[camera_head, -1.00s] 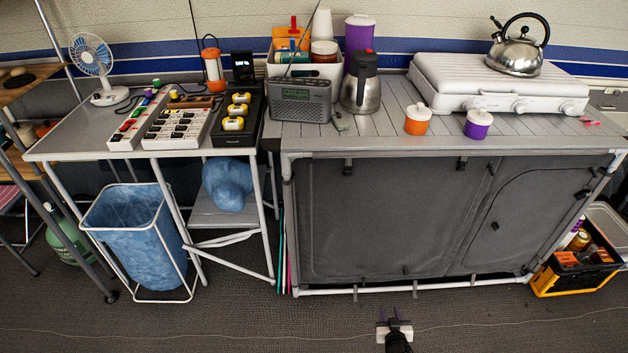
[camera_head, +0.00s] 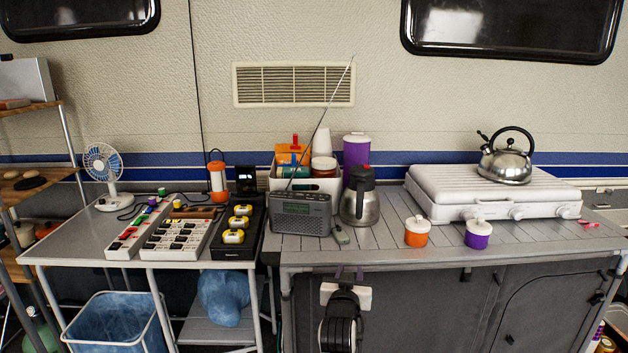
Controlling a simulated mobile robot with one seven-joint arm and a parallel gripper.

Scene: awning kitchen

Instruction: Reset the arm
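My gripper (camera_head: 349,273) shows low in the middle of the head view, in front of the grey cabinet's upper edge. Its white body and two dark fingers point up and away from me. The fingers stand apart with nothing visible between them. My dark arm hangs below it. The gripper is below the tabletop level in the picture and appears clear of the things on top.
The slatted table (camera_head: 380,245) bears a radio (camera_head: 300,212), a steel jug (camera_head: 360,205), an orange jar (camera_head: 417,232), a purple jar (camera_head: 478,234) and a white stove (camera_head: 490,195) with a kettle (camera_head: 506,165). A side table with power strips stands left.

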